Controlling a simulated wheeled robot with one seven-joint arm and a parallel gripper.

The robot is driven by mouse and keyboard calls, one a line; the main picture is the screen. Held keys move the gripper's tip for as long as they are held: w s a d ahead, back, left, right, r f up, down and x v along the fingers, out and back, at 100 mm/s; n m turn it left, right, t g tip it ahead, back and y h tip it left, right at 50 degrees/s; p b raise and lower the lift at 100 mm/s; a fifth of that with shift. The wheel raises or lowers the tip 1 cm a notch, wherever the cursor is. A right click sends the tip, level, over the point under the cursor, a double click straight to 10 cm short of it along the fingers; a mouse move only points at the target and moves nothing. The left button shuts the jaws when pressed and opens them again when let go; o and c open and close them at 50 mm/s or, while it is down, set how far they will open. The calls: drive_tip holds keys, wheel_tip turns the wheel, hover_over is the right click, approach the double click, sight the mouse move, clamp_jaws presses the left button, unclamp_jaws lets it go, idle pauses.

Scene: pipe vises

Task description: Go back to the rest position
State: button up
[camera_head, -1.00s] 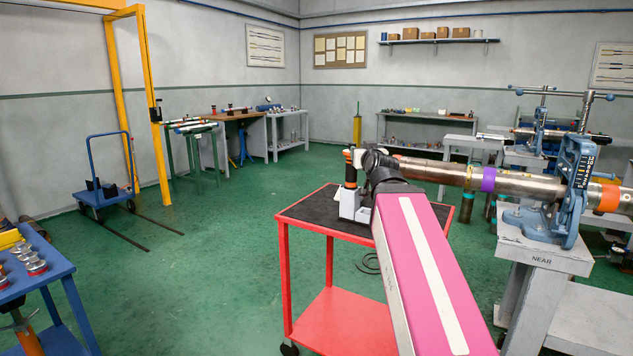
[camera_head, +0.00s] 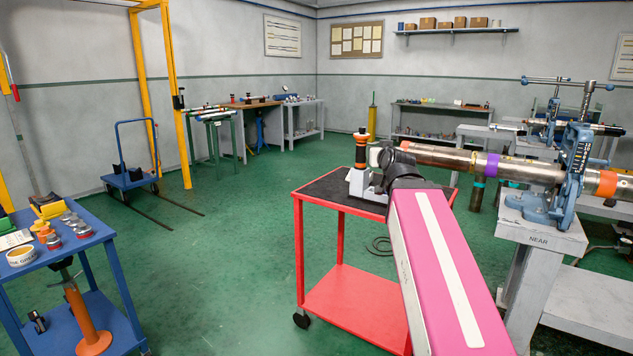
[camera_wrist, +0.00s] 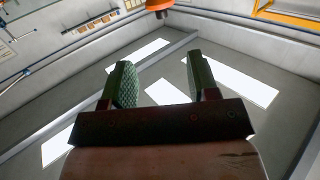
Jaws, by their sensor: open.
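My gripper (camera_wrist: 161,82) is open and empty in the wrist view, its two green-padded fingers apart against the ceiling and its bright light panels. In the head view my pink and white arm link reaches forward over the red cart (camera_head: 342,297), and its dark joint covers part of the cart's black top. My gripper's fingers cannot be made out there. A long metal pipe (camera_head: 525,172) with purple and orange bands lies level in the blue vise (camera_head: 572,165) at right. Its left end sits behind my arm's dark joint; whether they touch cannot be told.
The grey NEAR bench (camera_head: 538,240) is close at right. A blue table (camera_head: 95,240) with fittings stands at left. Green floor (camera_head: 220,270) is clear between it and the cart.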

wheel_tip(320, 180, down, 28)
drive_tip(key=s+a+g, duration=0.1)
drive_tip(key=s+g, duration=0.2)
drive_tip(key=g, duration=0.6)
drive_tip(key=s+f+g, duration=0.4)
drive_tip(key=s+f, duration=0.2)
drive_tip(key=f, duration=0.4)
drive_tip(key=s+f+m+g+h, duration=0.1)
drive_tip(key=s+f+g, duration=0.3)
drive_tip(key=s+f, duration=0.3)
wheel_tip(320, 180, down, 4)
drive_tip(key=shift+d+r, duration=0.25)
